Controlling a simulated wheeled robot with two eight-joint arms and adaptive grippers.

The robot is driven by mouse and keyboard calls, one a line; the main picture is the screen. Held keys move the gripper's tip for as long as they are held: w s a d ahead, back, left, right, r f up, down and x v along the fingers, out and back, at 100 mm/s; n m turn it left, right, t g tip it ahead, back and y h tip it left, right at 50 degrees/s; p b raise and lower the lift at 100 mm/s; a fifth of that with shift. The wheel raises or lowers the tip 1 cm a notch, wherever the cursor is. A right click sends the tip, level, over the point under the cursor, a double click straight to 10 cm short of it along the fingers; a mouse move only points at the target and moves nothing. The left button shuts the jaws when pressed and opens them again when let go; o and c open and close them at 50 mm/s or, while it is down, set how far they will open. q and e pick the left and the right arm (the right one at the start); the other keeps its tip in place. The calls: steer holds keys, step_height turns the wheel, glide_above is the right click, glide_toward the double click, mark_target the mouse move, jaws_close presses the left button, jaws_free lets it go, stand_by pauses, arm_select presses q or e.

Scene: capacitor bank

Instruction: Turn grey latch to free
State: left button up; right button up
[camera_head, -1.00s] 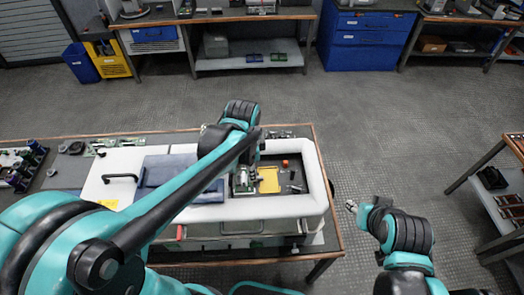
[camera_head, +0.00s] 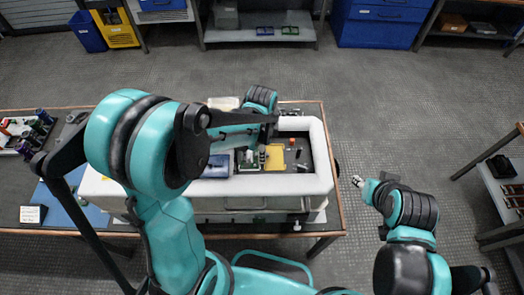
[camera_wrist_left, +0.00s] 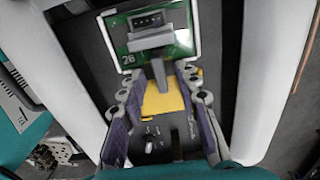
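In the left wrist view, a grey T-shaped part (camera_wrist_left: 150,43), which looks like the latch, stands over a green board (camera_wrist_left: 120,36) marked 26. Its stem points down the picture, toward the space between my fingers. My left gripper (camera_wrist_left: 158,80) is open, with purple-lined fingers on either side of the lower stem; whether they touch it I cannot tell. In the head view my left gripper (camera_head: 255,156) is over the white-rimmed bay (camera_head: 300,184), and the latch is too small there to make out. My right gripper (camera_head: 357,181) hangs right of the bench, its fingers too small to read.
A yellow pad (camera_head: 275,157) lies in the bay; it also shows in the left wrist view (camera_wrist_left: 162,99). An orange piece (camera_head: 292,142) and small dark parts lie beside it. The bay's white walls (camera_wrist_left: 75,70) flank my left gripper.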

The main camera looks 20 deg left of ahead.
arm_select(q)
jaws_close()
